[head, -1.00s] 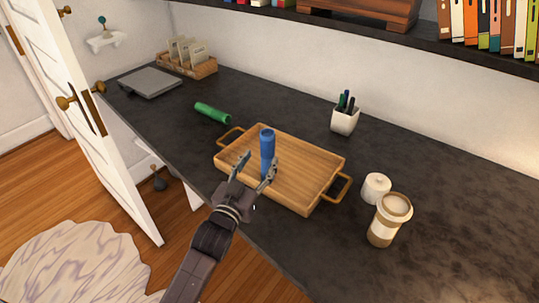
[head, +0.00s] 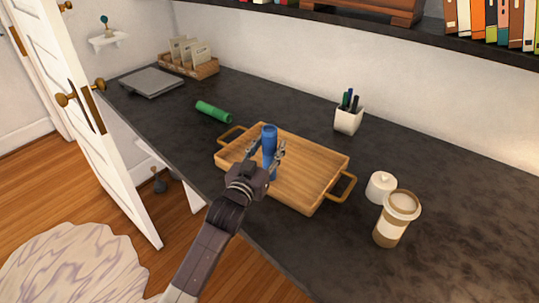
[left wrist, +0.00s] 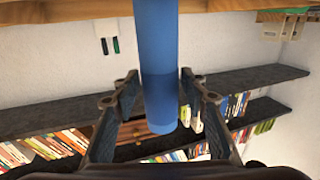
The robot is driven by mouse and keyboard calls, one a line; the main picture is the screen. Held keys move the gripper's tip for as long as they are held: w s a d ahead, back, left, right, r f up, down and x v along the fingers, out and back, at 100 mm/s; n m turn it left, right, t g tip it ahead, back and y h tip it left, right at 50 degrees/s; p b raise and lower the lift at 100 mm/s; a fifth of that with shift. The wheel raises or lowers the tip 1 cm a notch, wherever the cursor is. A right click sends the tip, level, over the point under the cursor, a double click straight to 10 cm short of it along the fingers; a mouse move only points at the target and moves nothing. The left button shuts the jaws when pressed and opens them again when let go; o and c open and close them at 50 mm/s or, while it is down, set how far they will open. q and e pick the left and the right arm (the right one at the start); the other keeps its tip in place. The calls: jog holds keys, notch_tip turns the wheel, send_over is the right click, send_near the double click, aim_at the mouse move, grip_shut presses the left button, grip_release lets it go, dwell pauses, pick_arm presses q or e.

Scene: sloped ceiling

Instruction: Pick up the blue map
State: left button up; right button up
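The blue map (head: 269,138) is a rolled blue tube standing upright on the wooden tray (head: 308,178). In the left wrist view the blue map (left wrist: 158,60) hangs down from the top of the picture between my fingers. My left gripper (head: 267,148) is open, with one finger on each side of the tube. In the left wrist view a small gap shows between the tube and each finger of the left gripper (left wrist: 159,78). The tube's lower part is partly hidden by the gripper in the head view. My right gripper is not in view.
A green roll (head: 213,111) lies behind the tray. A pen cup (head: 348,120), a white jar (head: 380,187) and a coffee cup (head: 396,218) stand to the right. A grey laptop-like slab (head: 151,82) lies far left. A shelf (head: 440,42) overhangs the back.

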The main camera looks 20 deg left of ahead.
pick_arm(q)
jog(key=shift+c, duration=1.1)
jog(key=c, duration=0.7)
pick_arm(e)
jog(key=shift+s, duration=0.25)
pick_arm(q)
jog(key=shift+r, duration=0.15)
